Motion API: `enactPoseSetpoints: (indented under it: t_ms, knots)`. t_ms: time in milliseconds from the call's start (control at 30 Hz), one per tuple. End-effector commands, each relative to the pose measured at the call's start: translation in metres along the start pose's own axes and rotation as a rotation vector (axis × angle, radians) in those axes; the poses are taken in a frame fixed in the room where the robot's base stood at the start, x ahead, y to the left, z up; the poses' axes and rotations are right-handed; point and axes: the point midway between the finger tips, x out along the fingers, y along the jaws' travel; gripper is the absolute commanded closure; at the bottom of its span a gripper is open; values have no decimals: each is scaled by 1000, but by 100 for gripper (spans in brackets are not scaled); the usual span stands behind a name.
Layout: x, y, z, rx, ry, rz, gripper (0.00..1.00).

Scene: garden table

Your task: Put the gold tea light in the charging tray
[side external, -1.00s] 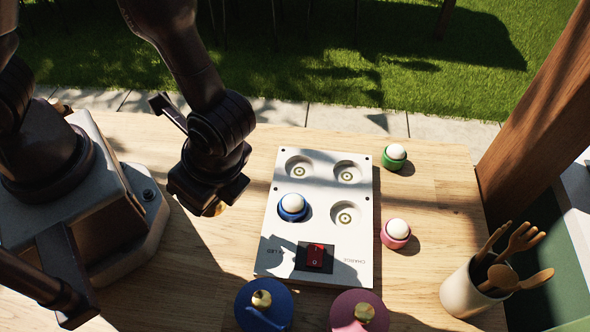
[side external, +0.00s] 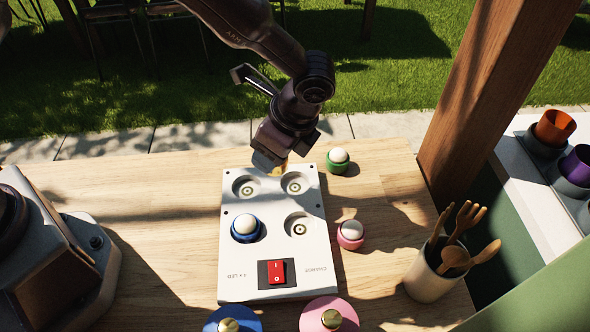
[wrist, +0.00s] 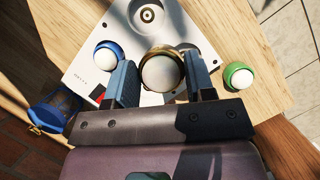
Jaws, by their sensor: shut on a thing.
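The gold tea light (wrist: 162,72), a gold ring with a white dome, is held between the two fingers of my gripper (wrist: 160,84) in the wrist view. In the side view my gripper (side external: 272,165) is above the back edge of the charging tray (side external: 240,285), and a gold bit shows under it. The white tray has round wells and a red switch (side external: 276,271). A blue tea light (side external: 246,228) sits in the front left well. The front right well (side external: 301,225) is empty. The back wells (side external: 295,183) show no tea light, the left one being partly near my gripper.
A green tea light (side external: 338,161) and a pink tea light (side external: 350,235) stand on the table right of the tray. A cup of wooden utensils (side external: 432,280) stands front right.

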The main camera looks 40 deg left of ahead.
Motion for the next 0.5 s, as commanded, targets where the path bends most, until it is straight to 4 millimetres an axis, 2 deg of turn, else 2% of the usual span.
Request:
enactPoseSetpoints:
  t_ms: [33,200,367,500]
  knots:
    - [10,-6,-9,2,-3,4,78]
    - [27,-22,-29,0,0,2,78]
    - [33,-28,-36,0,0,1,78]
    - [49,-31,-45,1,-3,3,78]
